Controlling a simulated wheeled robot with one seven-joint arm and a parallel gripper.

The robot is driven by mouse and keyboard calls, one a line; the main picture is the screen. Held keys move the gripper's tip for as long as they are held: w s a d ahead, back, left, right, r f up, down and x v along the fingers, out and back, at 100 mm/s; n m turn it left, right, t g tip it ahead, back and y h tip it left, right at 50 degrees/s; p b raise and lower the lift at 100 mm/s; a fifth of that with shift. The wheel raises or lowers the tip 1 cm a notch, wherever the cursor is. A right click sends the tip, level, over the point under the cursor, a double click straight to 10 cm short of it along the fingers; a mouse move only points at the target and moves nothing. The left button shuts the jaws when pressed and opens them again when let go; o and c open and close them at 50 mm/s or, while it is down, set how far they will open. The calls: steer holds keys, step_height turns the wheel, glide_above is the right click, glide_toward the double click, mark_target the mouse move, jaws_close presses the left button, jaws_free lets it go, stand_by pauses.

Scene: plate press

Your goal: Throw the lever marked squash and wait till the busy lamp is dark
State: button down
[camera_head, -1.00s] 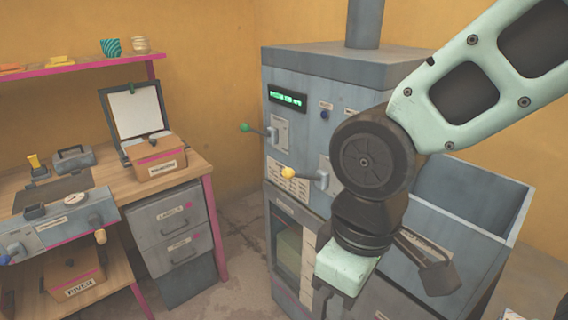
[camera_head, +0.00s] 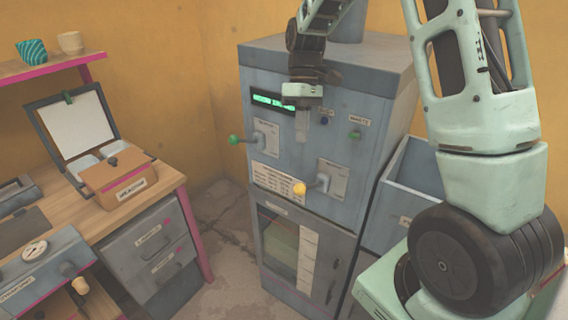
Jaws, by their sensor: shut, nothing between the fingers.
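The grey press (camera_head: 330,75) stands in the middle with a lit green display (camera_head: 272,102) on its front. A green-knobbed lever (camera_head: 236,139) sticks out at the left of the panel, and a yellow-knobbed lever (camera_head: 299,188) sits lower right. Their plates are too small to read, so I cannot tell which is marked squash. A small dark blue lamp (camera_head: 325,121) under a short label, apparently "busy", looks unlit. My gripper (camera_head: 302,138) is shut and empty, pointing down in front of the panel between display and blue lamp, above the yellow lever. It hides a little of the panel.
A green knob or lamp (camera_head: 355,135) sits under a label reading "waste". A glass-fronted compartment (camera_head: 282,245) is below the panel, and an open grey bin (camera_head: 412,170) is at the right. A wooden bench (camera_head: 170,176) with an open-lidded box (camera_head: 115,178) is at left.

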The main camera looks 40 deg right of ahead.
steer(key=shift+s, duration=0.1)
steer(key=p, duration=0.4)
glide_above(311, 186)
steer(key=a, duration=0.4)
step_height(311, 186, down, 9)
steer(key=shift+d+f, duration=0.1)
steer(key=shift+f, duration=0.1)
steer(key=shift+b, duration=0.3)
